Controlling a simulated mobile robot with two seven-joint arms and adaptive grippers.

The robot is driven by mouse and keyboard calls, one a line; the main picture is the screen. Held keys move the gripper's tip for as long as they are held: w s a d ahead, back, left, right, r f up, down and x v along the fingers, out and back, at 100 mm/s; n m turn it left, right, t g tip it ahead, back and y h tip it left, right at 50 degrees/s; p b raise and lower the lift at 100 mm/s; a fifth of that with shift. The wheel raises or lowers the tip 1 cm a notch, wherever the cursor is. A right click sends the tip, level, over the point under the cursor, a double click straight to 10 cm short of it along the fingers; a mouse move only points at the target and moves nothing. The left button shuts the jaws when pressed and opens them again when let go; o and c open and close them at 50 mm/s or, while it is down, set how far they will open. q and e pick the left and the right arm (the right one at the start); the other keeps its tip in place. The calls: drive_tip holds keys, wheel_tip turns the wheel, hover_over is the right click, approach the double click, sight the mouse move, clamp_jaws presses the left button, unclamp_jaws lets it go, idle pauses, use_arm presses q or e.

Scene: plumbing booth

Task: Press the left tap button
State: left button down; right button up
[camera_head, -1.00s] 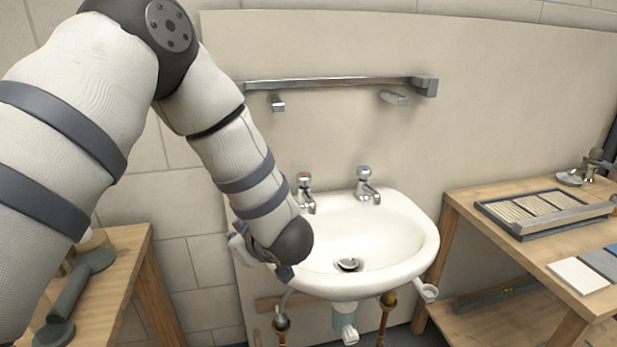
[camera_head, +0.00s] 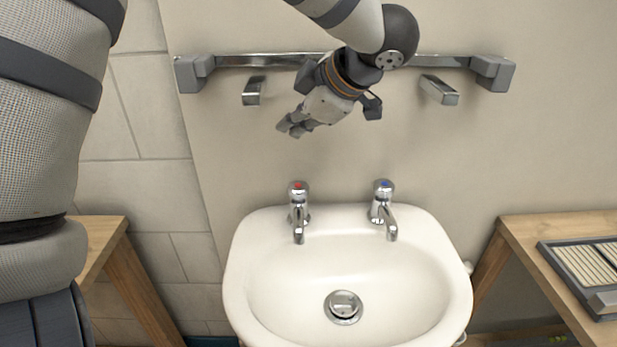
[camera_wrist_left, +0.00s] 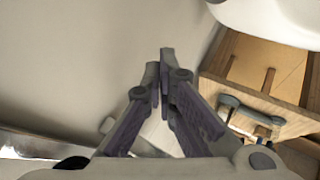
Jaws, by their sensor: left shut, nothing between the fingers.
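The left tap (camera_head: 299,215) is chrome with a red dot on its button (camera_head: 298,187). It stands on the back left rim of the white sink (camera_head: 240,285). The right tap (camera_head: 382,212) has a blue dot. My left gripper (camera_head: 287,129) is above the left tap and slightly left of its button, clear of it, pointing down and left. In the left wrist view its fingers (camera_wrist_left: 164,55) are together with nothing between them. The sink's edge shows top right there (camera_wrist_left: 270,20); neither tap can be made out. My right gripper is not seen.
A chrome wall bar (camera_head: 440,61) runs behind my left wrist, with two short chrome fittings (camera_head: 254,90) (camera_head: 440,90) below it. A wooden table (camera_head: 520,235) with a grey tray (camera_head: 560,262) stands right. Another wooden table (camera_head: 100,240) stands left.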

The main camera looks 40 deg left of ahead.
sight(296, 188)
use_arm(q)
wheel_tip(296, 188, down, 9)
drive_tip(key=shift+r, duration=0.1)
idle(0.6)
drive_tip(key=shift+s, duration=0.1)
idle(1.2)
drive_tip(key=shift+f, duration=0.45)
drive_tip(key=shift+f, duration=0.7)
idle(0.6)
drive_tip(key=shift+r, duration=1.15)
